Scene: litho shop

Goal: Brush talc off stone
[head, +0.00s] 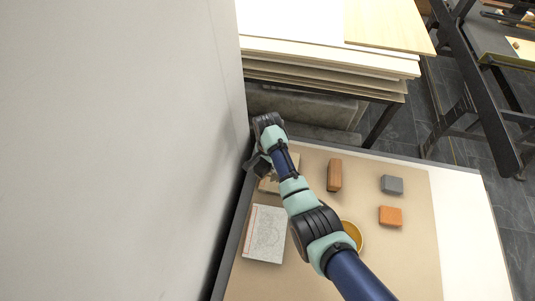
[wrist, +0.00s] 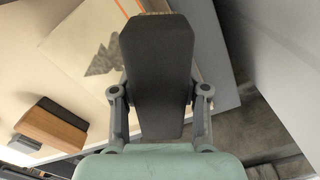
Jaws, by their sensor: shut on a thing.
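A pale flat stone with a grey tree-shaped mark (wrist: 85,75) lies under my gripper in the wrist view. In the head view my arm covers most of it, and only an edge shows (head: 268,186). My gripper (wrist: 160,105) is shut on a long dark grey thing (wrist: 158,70), which reaches over the stone's right side. I cannot clearly tell whether it is a brush or whether its far end touches the stone. In the head view my gripper (head: 258,162) is at the table's far left corner, close to the wall.
Another pale drawn slab (head: 264,234) lies at left. A brown block (head: 335,175), a grey block (head: 392,185), an orange block (head: 390,216) and a yellow bowl (head: 353,234) stand right. The wall (head: 130,150) bounds the left; stacked boards (head: 330,60) stand behind.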

